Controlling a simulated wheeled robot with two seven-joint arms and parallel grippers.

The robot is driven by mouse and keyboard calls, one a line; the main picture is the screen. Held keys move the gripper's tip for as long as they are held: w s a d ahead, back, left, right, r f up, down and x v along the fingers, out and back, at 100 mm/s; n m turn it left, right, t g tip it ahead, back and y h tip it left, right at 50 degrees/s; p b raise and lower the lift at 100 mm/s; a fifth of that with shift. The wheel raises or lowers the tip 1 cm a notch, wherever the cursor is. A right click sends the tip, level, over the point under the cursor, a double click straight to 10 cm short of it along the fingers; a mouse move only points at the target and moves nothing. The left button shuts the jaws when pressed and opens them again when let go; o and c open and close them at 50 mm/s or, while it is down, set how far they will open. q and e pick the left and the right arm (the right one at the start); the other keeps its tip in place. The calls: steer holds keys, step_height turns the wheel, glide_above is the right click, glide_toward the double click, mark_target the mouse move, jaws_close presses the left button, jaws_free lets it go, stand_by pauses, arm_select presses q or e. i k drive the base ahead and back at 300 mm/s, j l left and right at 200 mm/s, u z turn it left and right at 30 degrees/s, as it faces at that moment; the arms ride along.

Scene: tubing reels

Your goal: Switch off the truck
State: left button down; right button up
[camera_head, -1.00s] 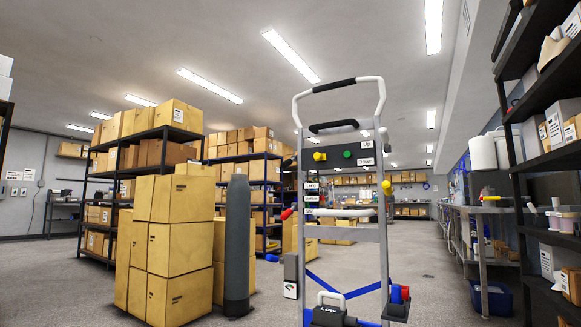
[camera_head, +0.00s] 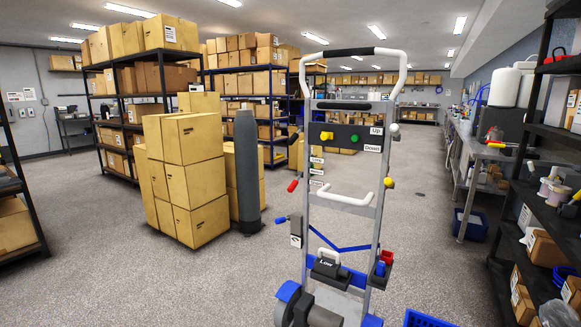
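The truck (camera_head: 345,105) stands upright a little right of the middle, with a silver frame and a white and black top handle. A red-tipped lever (camera_head: 293,186) and a blue-tipped lever (camera_head: 281,219) stick out at the left. A block marked "Low" (camera_head: 326,264) is near the base. Neither of my grippers is in view.
Stacked cartons (camera_head: 187,180) and a tall dark grey cylinder (camera_head: 247,175) stand left of the truck. Black shelving (camera_head: 508,190) and a metal bench (camera_head: 478,150) line the right. A blue crate (camera_head: 428,319) lies at the bottom edge. Open floor lies left and front.

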mark_target(292, 140)
steer(key=z, duration=0.7)
steer(key=i+j+z, duration=0.15)
steer(key=j+z, duration=0.3)
steer(key=i+j+z, duration=0.1)
steer(key=j+z, duration=0.35)
steer(key=j, duration=0.15)
steer(key=j+z, duration=0.45)
steer(key=j, duration=0.6)
steer(key=k+j+z, duration=0.1)
steer(key=j, duration=0.55)
steer(key=k+j, duration=0.15)
steer(key=j, duration=0.45)
steer(key=j+z, duration=0.1)
steer(key=j, duration=0.55)
steer(key=k, duration=0.05)
